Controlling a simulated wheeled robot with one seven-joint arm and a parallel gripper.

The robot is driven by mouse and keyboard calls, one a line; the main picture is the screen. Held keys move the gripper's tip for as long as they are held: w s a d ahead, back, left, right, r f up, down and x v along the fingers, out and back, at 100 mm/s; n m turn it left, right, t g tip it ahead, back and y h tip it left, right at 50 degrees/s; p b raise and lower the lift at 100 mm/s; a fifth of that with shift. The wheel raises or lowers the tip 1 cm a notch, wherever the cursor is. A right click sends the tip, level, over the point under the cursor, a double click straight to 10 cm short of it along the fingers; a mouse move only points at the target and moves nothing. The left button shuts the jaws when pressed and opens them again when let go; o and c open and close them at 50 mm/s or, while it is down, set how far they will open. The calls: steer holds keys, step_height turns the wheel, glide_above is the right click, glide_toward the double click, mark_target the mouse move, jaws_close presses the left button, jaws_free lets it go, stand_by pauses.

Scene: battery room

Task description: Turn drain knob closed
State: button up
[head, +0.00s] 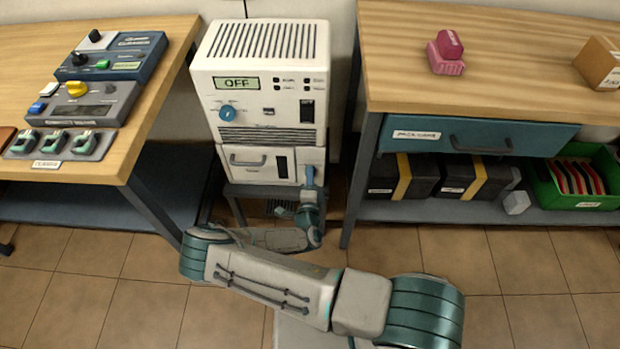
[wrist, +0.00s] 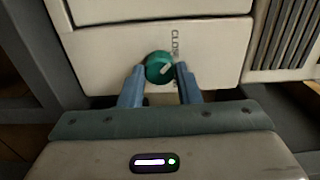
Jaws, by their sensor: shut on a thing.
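The drain knob (wrist: 158,66) is a round green knob with a pale pointer mark, set on a white panel in the wrist view. The mark points toward the lower right. Vertical lettering beginning "CLOS" stands just above and right of the knob. My gripper (wrist: 160,72) has a blue finger on each side of the knob and is shut on it. In the head view my gripper (head: 309,177) is at the lower right front of the white machine (head: 206,95). The knob is hidden there. The machine's display reads OFF.
A left bench (head: 110,165) holds control boxes (head: 112,55). A right bench (head: 395,85) bears a pink block (head: 446,53) and a cardboard box (head: 600,63), with black cases (head: 470,177) and a green bin (head: 555,195) below. My arm crosses the tiled floor between them.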

steer(key=o, duration=1)
steer(key=s, duration=0.9)
steer(key=s+p, duration=0.1)
steer(key=s, duration=0.3)
steer(key=shift+s+a, duration=0.25)
steer(key=shift+s, duration=0.15)
